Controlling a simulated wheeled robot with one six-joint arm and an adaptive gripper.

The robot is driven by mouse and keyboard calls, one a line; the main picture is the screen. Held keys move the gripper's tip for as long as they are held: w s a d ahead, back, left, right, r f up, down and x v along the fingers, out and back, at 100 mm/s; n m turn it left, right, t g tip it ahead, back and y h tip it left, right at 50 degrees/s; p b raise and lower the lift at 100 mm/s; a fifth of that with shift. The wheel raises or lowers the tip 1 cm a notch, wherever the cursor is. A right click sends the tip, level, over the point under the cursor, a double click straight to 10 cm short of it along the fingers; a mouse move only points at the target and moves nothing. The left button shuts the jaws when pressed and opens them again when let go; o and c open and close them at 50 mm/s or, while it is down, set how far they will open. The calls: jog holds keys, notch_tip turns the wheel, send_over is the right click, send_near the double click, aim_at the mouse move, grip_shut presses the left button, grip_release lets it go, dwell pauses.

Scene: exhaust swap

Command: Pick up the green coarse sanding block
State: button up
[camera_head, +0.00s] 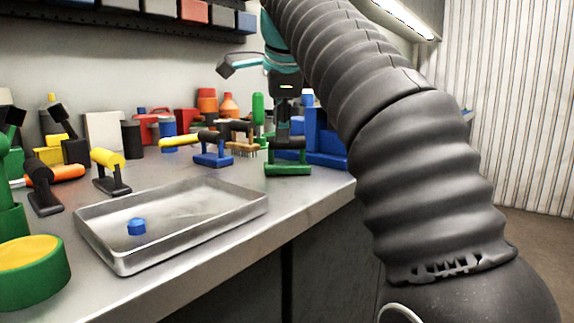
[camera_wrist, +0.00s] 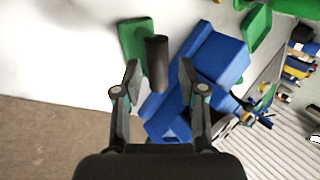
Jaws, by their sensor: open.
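The green sanding block (camera_head: 288,170) has a flat green base and a dark handle on top. It sits on the bench near the right front edge. In the wrist view its green base (camera_wrist: 132,38) shows at upper left, and its dark handle (camera_wrist: 157,58) reaches between my fingertips. My gripper (camera_head: 283,138) points down directly over the block in the head view. Its fingers (camera_wrist: 160,70) are open on either side of the handle, with a visible gap on each side. Part of the base is hidden by the handle.
A blue stepped holder (camera_head: 327,145) stands close to the right of the block. A blue-based sanding block (camera_head: 213,157) and a brush (camera_head: 242,140) stand to its left. A metal tray (camera_head: 185,235) holding a small blue piece (camera_head: 137,227) lies in front.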

aim_at(286, 145)
jog(key=shift+d+b+x, duration=0.2)
jog(key=shift+b+x, duration=0.2)
jog(key=shift+x, duration=0.5)
jog(key=shift+d+b+x, duration=0.2)
jog(key=shift+b+x, duration=0.2)
jog(key=shift+x, duration=0.5)
jog(key=shift+d+b+x, duration=0.2)
jog(key=shift+b+x, duration=0.2)
jog(key=shift+x, duration=0.45)
jog(key=shift+s+f, duration=0.1)
jog(key=shift+s, duration=0.05)
grip_shut()
